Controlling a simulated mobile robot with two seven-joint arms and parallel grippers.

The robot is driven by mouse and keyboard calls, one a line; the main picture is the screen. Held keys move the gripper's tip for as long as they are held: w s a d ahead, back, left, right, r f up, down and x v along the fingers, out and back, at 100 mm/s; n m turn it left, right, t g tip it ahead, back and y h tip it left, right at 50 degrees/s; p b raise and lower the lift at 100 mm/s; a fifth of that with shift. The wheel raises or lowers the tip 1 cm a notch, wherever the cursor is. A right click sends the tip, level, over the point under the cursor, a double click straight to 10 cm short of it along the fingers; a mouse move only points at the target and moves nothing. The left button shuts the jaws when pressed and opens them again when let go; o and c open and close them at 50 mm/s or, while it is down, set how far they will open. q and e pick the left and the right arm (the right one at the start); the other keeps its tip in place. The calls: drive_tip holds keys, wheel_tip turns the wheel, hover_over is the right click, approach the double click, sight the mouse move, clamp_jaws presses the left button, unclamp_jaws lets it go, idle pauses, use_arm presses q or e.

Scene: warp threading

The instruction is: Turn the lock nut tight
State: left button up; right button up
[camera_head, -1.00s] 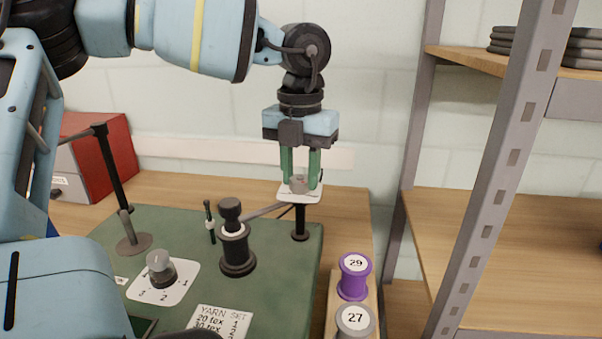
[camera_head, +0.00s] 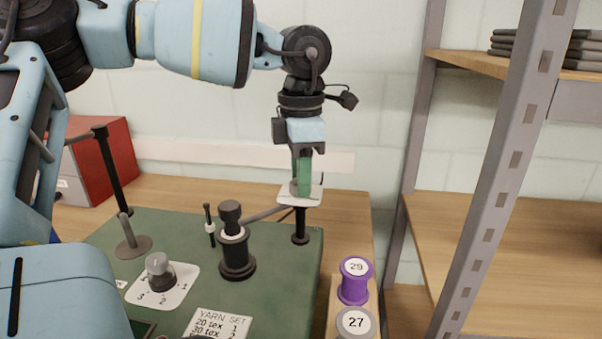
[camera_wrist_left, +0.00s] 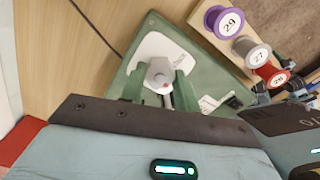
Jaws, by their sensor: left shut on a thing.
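My left gripper (camera_head: 304,190) points straight down over a small white plate (camera_head: 286,194) on top of a dark post at the back right of the green board. Its green fingers are shut on the lock nut, which the fingers mostly hide in the head view. In the left wrist view the lock nut (camera_wrist_left: 158,76) is a grey knob with a small red mark, between the two green fingertips (camera_wrist_left: 162,88). The white plate (camera_wrist_left: 150,46) shows behind it. My right gripper is not in view.
The green board (camera_head: 200,262) carries a black spool post (camera_head: 236,255), a numbered dial (camera_head: 160,272) and a yarn set card (camera_head: 220,322). Purple (camera_head: 354,282) and grey (camera_head: 355,322) spools stand at the right. A metal shelf post (camera_head: 500,170) rises further right.

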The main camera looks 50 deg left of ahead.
use_arm(q)
drive_tip(key=m, duration=0.3)
drive_tip(key=shift+m, duration=0.4)
drive_tip(key=shift+r+m, duration=0.1)
drive_tip(key=shift+m, duration=1.6)
drive_tip(key=o, duration=1)
drive_tip(key=shift+r+p, duration=0.4)
drive_tip(key=shift+r, duration=3.45)
